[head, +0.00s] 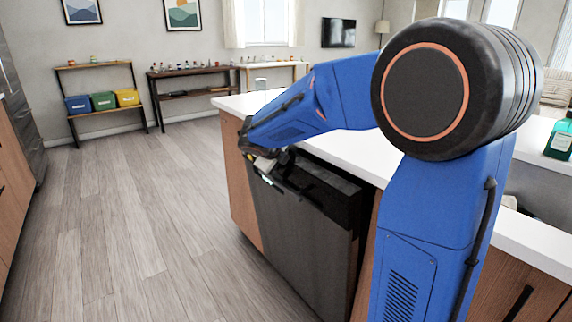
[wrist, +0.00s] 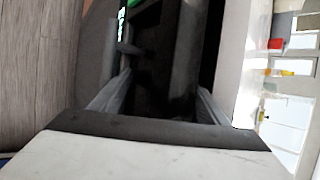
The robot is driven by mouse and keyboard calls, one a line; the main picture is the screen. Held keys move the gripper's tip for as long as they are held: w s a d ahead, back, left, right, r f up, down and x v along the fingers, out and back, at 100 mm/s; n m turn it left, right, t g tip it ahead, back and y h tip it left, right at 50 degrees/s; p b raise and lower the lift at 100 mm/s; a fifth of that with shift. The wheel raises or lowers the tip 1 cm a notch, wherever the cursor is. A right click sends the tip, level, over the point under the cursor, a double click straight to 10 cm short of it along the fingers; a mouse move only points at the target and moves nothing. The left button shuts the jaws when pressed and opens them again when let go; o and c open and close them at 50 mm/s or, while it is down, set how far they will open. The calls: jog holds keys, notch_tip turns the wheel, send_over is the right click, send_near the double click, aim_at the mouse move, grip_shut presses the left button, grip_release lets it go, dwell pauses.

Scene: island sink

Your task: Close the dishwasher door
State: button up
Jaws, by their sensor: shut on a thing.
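The dishwasher door (head: 300,235) is a dark grey panel in the front of the island. It stands slightly ajar, its top edge tilted out from the dark opening (head: 335,180) under the counter. My gripper (head: 270,164) is at the upper left of the door, shut on its top edge. In the wrist view my gripper (wrist: 158,98) has its two fingers on either side of the dark door top (wrist: 163,60). The exact contact of the fingertips is hard to see. My arm hides part of the counter above the door.
The white island counter (head: 340,148) overhangs just behind the door. Wood cabinet panels (head: 240,190) flank the dishwasher. The wooden floor (head: 140,220) in front is clear. A green bottle (head: 560,140) stands at the far right, and shelves with bins (head: 103,101) stand far back.

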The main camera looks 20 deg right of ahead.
jog(key=shift+f, duration=0.1)
jog(key=v, duration=1.7)
jog(key=shift+a+r, duration=0.2)
jog(key=shift+c, duration=0.5)
jog(key=shift+a+f, duration=0.1)
jog(key=shift+f, duration=0.05)
jog(key=c, duration=0.9)
jog(key=a+f+m, duration=0.1)
jog(key=f+m, duration=0.1)
jog(key=a+f+m+g+h, duration=0.1)
jog(key=a+f+m, duration=0.1)
jog(key=m, duration=0.1)
jog(key=a+f+m+g+h, duration=0.1)
jog(key=a+f+m, duration=0.1)
jog(key=m, duration=0.1)
jog(key=shift+s+a+f, duration=0.1)
jog(key=shift+s+f, duration=0.05)
grip_shut()
jog(key=s+a+f+m+g+h, duration=0.25)
jog(key=a+f+m, duration=0.35)
jog(key=m, duration=0.4)
jog(key=w+d+f+m+h, duration=0.1)
jog(key=w+d+f+m, duration=0.1)
jog(key=d, duration=0.8)
jog(key=shift+w+d+f, duration=0.2)
jog(key=shift+d+f, duration=0.15)
jog(key=shift+f, duration=0.05)
